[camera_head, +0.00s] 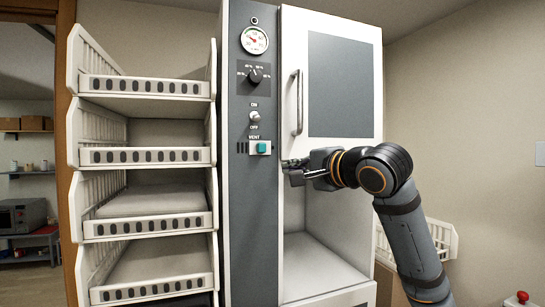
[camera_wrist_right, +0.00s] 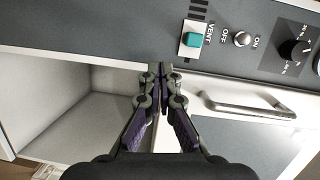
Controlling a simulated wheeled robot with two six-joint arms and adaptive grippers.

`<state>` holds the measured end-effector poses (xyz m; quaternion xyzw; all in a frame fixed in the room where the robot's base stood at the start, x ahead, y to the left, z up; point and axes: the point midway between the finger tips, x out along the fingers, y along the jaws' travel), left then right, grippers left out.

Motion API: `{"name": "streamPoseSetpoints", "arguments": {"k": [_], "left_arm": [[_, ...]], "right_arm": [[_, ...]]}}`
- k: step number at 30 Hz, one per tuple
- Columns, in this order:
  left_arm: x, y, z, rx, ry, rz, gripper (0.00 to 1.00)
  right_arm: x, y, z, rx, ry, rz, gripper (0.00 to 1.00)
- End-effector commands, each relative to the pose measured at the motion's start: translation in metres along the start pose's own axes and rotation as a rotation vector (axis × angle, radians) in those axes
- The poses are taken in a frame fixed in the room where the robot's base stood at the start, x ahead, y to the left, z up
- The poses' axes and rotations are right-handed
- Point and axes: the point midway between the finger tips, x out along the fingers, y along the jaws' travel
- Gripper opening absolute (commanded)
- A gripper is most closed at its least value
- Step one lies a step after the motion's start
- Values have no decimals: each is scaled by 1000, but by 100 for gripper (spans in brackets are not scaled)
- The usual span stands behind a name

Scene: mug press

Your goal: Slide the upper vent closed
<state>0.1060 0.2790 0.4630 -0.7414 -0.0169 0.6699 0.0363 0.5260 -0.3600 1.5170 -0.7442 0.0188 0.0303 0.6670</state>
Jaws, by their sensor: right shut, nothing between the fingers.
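The vent, labelled VENT, is on the grey control column of the tall cabinet, below the ON/OFF switch. Its white slide plate with a teal knob (camera_head: 261,147) sits to the right of dark slots (camera_head: 242,147), which show uncovered. In the right wrist view the teal knob (camera_wrist_right: 194,39) is above and right of my fingertips, with the slots (camera_wrist_right: 199,10) beyond it. My right gripper (camera_head: 288,171) is shut and empty, below and right of the knob and apart from it. In the wrist view its fingertips (camera_wrist_right: 159,70) meet near the column's edge. My left gripper is not in view.
A gauge (camera_head: 254,40), a dial (camera_head: 255,76) and a switch (camera_head: 254,116) are above the vent. A door with a long handle (camera_head: 297,103) is right of them, above an open compartment (camera_head: 315,265). White tray shelves (camera_head: 145,156) stand to the left.

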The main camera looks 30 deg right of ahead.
Motion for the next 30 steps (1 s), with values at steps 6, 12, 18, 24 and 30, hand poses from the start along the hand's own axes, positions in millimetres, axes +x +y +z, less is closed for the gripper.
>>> {"name": "streamPoseSetpoints", "arguments": {"k": [6, 12, 18, 24, 30], "left_arm": [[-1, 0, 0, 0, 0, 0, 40], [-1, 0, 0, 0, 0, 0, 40], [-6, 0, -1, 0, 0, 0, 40], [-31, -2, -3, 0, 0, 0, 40], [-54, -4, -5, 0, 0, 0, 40]], "right_arm": [[-34, -39, -11, 106, 7, -70, 0], [-35, -40, -11, 111, 6, -72, 0], [-29, -41, -12, 111, 6, -69, 0], [5, -48, -12, 113, 3, -67, 0], [42, -49, -12, 112, 4, -67, 0]]}}
